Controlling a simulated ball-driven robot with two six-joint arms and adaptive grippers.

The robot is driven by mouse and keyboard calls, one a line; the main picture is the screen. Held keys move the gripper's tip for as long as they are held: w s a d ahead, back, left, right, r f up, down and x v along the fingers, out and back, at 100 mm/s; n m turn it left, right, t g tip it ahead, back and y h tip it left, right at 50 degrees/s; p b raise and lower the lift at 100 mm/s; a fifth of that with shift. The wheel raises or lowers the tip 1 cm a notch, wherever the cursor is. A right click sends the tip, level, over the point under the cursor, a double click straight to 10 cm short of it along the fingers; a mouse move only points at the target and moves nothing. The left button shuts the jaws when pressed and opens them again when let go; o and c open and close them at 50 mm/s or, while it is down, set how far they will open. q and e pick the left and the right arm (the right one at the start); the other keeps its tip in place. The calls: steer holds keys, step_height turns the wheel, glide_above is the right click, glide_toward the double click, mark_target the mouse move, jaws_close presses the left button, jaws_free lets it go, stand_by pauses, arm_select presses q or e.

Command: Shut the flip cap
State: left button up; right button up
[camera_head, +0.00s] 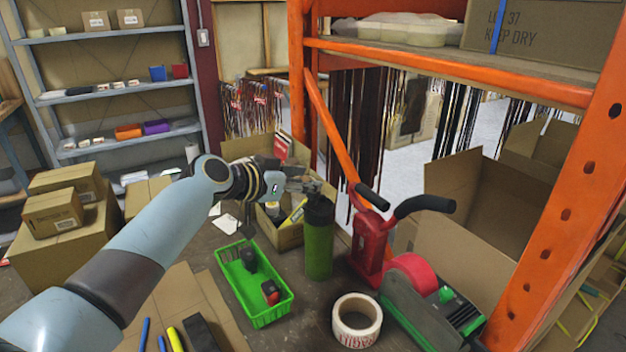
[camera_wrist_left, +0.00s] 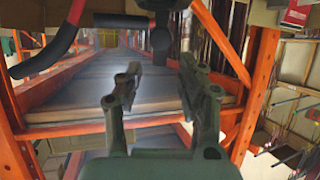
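A green bottle (camera_head: 318,250) with a dark top (camera_head: 319,209) stands upright on the bench in the head view. My left gripper (camera_head: 312,186) is at the height of the bottle's top, just above it and slightly to its left. The picture does not show whether they touch. In the left wrist view the two fingers of my left gripper (camera_wrist_left: 160,82) are apart with nothing held between them. The flip cap's lid is too small and too hidden by the gripper to tell its angle. My right gripper is not in view.
A red tool with black handles (camera_head: 370,235) stands right of the bottle. A tape roll (camera_head: 356,320) and a tape dispenser (camera_head: 426,310) are in front. A green tray (camera_head: 231,282) holding small items lies to the left. An orange rack post (camera_head: 297,80) rises behind.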

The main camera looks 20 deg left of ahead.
arm_select(q)
steer(key=shift+x, duration=1.7)
jaws_close()
